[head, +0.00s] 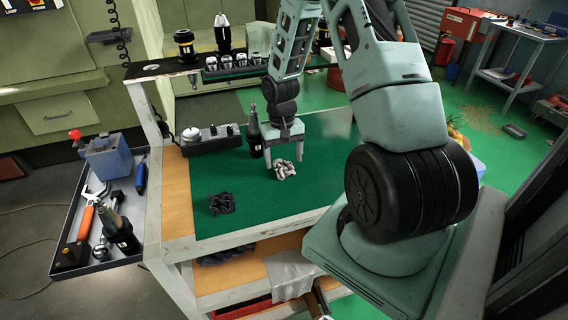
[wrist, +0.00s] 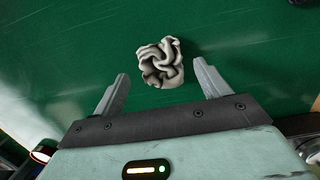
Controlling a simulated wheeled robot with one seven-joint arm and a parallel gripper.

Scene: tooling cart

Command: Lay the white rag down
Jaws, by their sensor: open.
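The white rag (head: 284,168) lies crumpled on the green mat of the cart top (head: 250,198). In the wrist view the rag (wrist: 160,63) sits on the green surface, just beyond the fingertips and roughly centred between them. My gripper (head: 283,162) is above the cart top at the rag, pointing down. In the wrist view its two fingers (wrist: 162,84) are spread wide apart with nothing between them, and neither touches the rag.
A tool holder block (head: 212,142) and a dark tool holder (head: 254,132) stand at the back left. A side tray (head: 88,215) holds tools. The front of the mat is clear.

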